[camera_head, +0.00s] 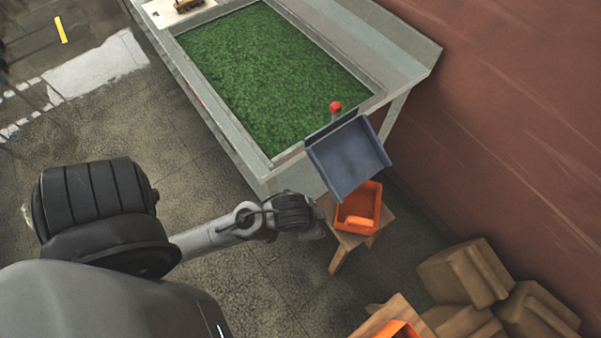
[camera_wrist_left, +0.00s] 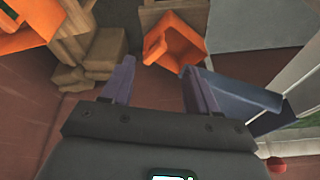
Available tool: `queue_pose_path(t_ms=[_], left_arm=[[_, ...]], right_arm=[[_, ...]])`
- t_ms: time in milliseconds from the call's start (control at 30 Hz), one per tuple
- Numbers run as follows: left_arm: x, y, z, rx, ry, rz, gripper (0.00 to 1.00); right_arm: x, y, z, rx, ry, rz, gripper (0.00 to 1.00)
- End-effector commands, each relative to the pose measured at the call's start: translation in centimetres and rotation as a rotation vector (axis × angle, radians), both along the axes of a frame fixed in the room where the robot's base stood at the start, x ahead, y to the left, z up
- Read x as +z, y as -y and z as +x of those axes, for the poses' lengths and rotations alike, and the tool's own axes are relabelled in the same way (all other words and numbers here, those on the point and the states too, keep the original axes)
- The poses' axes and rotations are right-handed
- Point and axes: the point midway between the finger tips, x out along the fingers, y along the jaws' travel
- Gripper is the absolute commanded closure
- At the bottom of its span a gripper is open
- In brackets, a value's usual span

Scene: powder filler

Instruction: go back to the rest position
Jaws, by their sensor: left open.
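My left gripper (camera_head: 318,229) is at the end of my grey and black arm, just left of the wooden stool (camera_head: 337,256) and the orange bin (camera_head: 359,209) on it. In the left wrist view my left gripper (camera_wrist_left: 156,75) has its two dark fingers spread apart. Nothing is visible between them. The orange bin (camera_wrist_left: 173,42) shows beyond the fingertips, and the blue-grey chute (camera_wrist_left: 235,98) is beside the right finger. My right gripper is in neither view.
The metal trough filled with green material (camera_head: 270,70) stands behind the arm. Its chute (camera_head: 347,158) and red knob (camera_head: 335,106) are close to the bin. Brown boxes (camera_head: 465,275) and another orange bin (camera_head: 398,329) are at lower right. Floor at left is open.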

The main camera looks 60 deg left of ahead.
Motion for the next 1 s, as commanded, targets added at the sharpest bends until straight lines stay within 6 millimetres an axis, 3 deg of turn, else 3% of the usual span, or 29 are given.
queue_pose_path(t_ms=[100, 200, 667, 867, 1000], left_arm=[[1.2, -1.3, -2.4, 0.053, -0.028, -0.014, 0.4], [1.7, -1.8, -3.2, 0.074, -0.039, -0.02, 0.4], [2.4, -1.9, -3.4, 0.077, -0.04, -0.021, 0.4], [5.3, -1.9, -3.4, 0.077, -0.04, -0.021, 0.4], [8.8, -1.9, -3.4, 0.077, -0.04, -0.021, 0.4]], right_arm=[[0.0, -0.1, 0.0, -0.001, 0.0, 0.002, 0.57], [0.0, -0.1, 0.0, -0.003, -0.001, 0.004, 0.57], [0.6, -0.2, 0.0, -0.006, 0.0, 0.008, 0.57], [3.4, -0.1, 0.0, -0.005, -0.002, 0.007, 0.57], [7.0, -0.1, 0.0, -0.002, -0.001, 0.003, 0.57]])
